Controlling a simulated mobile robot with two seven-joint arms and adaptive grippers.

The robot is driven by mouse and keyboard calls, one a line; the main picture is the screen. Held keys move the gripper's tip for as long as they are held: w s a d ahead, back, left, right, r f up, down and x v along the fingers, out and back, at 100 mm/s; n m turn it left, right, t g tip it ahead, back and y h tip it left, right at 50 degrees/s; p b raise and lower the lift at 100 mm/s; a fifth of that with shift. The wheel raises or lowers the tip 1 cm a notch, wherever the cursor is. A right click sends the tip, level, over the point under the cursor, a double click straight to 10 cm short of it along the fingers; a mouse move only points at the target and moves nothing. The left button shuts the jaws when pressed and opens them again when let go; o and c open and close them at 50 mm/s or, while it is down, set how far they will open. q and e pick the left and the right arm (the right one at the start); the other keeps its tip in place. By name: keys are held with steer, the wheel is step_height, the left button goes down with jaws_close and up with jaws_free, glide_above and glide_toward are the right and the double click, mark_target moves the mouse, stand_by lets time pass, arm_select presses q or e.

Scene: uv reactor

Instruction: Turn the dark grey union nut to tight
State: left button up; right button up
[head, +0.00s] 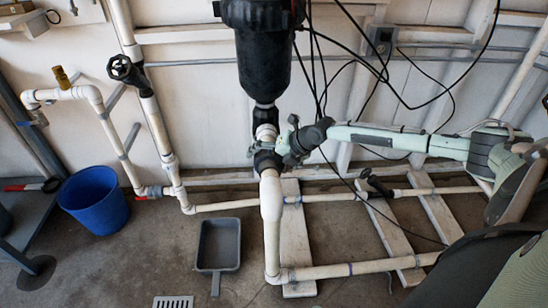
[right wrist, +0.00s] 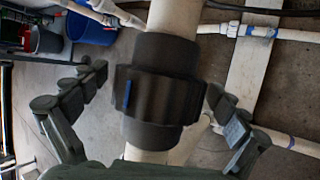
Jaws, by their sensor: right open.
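The dark grey union nut (right wrist: 165,92) is ribbed and sits around a white pipe, with a short blue mark on its left side in the right wrist view. In the head view the nut (head: 266,160) is below the black housing, partly hidden by my right gripper (head: 272,140). In the right wrist view my right gripper (right wrist: 154,84) is open, with one finger on each side of the nut. A gap shows between each finger and the nut, so it is not gripped. My left gripper is not in view.
A black cylindrical housing (head: 265,55) with hanging black cables stands right above. White pipes (head: 272,225) run down and along the floor over wooden slats (head: 295,240). A blue bucket (head: 94,200) and a grey dustpan (head: 219,243) are to the left.

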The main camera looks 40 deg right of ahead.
steer(key=v, duration=1.1)
steer(key=shift+s+r, duration=0.2)
steer(key=shift+r, duration=0.1)
steer(key=shift+d, duration=0.1)
